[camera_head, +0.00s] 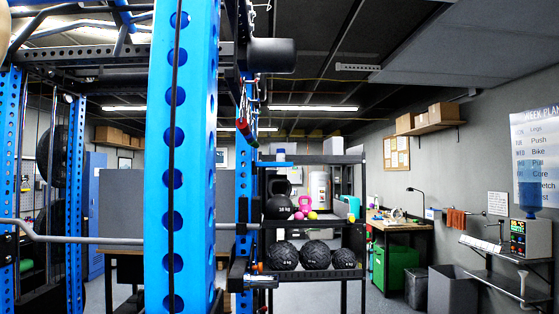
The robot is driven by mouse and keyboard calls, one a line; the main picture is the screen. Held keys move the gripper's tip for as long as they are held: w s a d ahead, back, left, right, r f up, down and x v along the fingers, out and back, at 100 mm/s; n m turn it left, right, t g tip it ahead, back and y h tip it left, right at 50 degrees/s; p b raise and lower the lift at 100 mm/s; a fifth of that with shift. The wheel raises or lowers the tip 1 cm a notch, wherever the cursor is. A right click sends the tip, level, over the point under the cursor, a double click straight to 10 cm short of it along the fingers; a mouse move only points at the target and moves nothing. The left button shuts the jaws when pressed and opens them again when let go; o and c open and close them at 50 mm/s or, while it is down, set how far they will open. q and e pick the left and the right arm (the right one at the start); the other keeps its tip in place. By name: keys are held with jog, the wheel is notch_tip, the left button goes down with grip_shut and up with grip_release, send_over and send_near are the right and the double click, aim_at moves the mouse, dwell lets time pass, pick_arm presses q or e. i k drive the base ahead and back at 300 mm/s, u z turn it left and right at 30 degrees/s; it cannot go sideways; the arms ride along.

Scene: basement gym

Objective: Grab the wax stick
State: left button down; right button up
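I cannot make out the wax stick in the head view. Several small items lie on the workbench (408,226) at the back right, too small to tell apart. Neither of my grippers is in view.
A blue rack upright (180,190) stands close in front, left of centre, blocking much behind it. A black storage rack (343,240) holds a kettlebell (279,206) and several black balls (316,255). Bins (453,292) stand below a wall shelf (482,245) at right. Some floor shows near the workbench.

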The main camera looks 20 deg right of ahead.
aim_at(281, 155)
jog(key=z, duration=0.3)
jog(key=k, duration=0.4)
jog(key=z, duration=1)
jog(key=k, duration=0.9)
jog(key=z, duration=0.85)
jog(key=i, duration=2.2)
jog(key=u, duration=0.4)
jog(key=i, duration=2.4)
jog(key=u, duration=1.9)
jog(key=i, duration=1.15)
jog(key=u, duration=0.95)
